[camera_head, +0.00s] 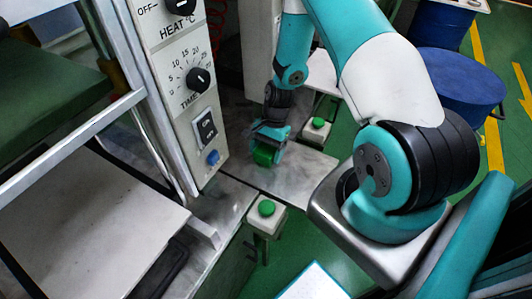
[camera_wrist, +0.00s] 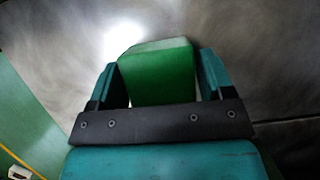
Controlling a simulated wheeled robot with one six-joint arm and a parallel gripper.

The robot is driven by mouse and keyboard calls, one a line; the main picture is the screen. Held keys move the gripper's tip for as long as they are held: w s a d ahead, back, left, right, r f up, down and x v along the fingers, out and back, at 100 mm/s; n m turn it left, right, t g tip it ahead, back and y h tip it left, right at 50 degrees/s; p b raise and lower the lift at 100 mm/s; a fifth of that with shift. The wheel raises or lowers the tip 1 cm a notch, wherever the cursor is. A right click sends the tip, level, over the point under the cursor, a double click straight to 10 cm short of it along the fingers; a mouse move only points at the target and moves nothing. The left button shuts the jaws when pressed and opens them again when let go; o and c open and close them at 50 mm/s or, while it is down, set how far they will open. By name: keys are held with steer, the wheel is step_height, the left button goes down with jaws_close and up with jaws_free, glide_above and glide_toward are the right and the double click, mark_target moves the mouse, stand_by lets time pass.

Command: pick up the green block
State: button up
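The green block (camera_wrist: 158,75) is between the two teal fingers of my gripper (camera_wrist: 160,78) in the wrist view. The fingers stand close along its left and right sides. Thin light slivers show beside the block near the finger bases, so I cannot tell whether the fingers press on it. In the head view the green block (camera_head: 264,155) shows under my gripper (camera_head: 268,150), low over the grey metal table (camera_head: 300,172). The underside of the block is hidden.
A machine panel with knobs (camera_head: 185,80) stands close left of my gripper. Two green push buttons on pale boxes stand near the table, one in front (camera_head: 267,208) and one behind to the right (camera_head: 318,122). A blue drum (camera_head: 460,75) is at the far right.

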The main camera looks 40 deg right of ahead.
steer(key=c, duration=1.1)
steer(key=shift+o, duration=0.2)
steer(key=shift+r, duration=0.1)
